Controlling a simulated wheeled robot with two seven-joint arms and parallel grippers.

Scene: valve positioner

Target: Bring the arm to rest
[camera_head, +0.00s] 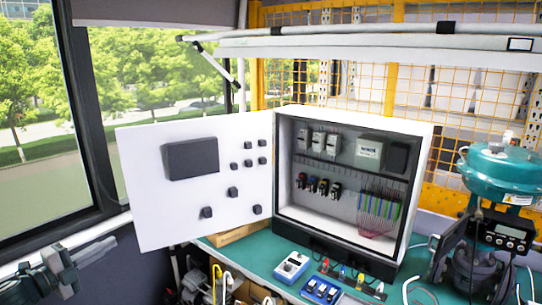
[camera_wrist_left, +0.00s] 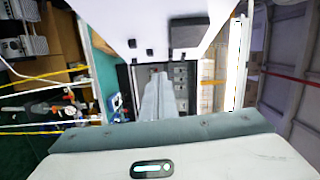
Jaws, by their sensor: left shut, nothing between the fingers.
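My left arm comes in low at the left of the head view. Its gripper (camera_head: 108,243) is in front of the dark wall below the window, left of the bench and apart from everything. In the left wrist view the grey fingers (camera_wrist_left: 160,78) are together and empty, with the cabinet behind them. My right gripper is in neither view.
An open control cabinet (camera_head: 426,150) stands on the green bench (camera_head: 232,255). Its white door (camera_head: 140,165) swings out left, above my left gripper. A teal valve actuator with a positioner (camera_head: 508,236) stands at right.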

